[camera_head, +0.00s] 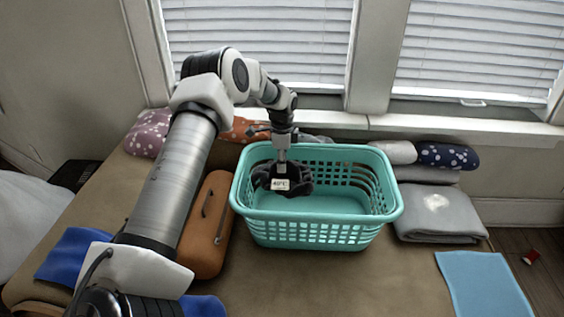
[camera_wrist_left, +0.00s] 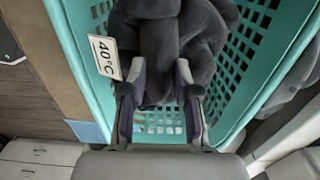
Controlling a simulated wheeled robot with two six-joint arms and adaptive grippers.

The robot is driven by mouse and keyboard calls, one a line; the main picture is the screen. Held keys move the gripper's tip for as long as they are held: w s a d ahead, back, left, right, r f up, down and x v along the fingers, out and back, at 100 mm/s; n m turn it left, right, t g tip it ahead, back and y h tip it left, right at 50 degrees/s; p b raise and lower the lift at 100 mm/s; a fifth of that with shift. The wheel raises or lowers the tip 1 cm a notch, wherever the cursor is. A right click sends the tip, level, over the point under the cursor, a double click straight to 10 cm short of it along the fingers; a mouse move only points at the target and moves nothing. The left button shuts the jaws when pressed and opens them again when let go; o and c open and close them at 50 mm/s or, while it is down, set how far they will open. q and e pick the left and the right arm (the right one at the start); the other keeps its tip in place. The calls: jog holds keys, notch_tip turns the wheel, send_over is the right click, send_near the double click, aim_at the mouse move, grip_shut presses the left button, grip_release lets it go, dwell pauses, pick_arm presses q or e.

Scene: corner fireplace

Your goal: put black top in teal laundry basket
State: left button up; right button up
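The teal laundry basket (camera_head: 325,232) stands upright on the brown surface in the head view; its slotted wall (camera_wrist_left: 85,50) also shows in the left wrist view. The black top (camera_head: 302,187) is a bunched dark garment inside the basket opening, towards its left side. In the left wrist view the top (camera_wrist_left: 200,40) fills the space between and beyond the fingers, with a white "40°C" tag beside it. My left gripper (camera_head: 281,168) points down over the basket, and its fingers (camera_wrist_left: 159,88) close on the bunched fabric. Whether the top touches the basket floor is unclear. My right gripper is not visible.
An orange-brown case (camera_head: 207,228) lies left of the basket, close to it. Folded grey cloth (camera_head: 437,214) and rolled fabrics (camera_head: 447,156) lie to the right. A light blue cloth (camera_head: 485,285) is at front right. Windows stand behind. The surface in front is clear.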

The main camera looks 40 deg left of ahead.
pick_arm(q)
jog(key=shift+o, duration=0.4)
notch_tip(320, 180, up, 12)
dwell(0.3)
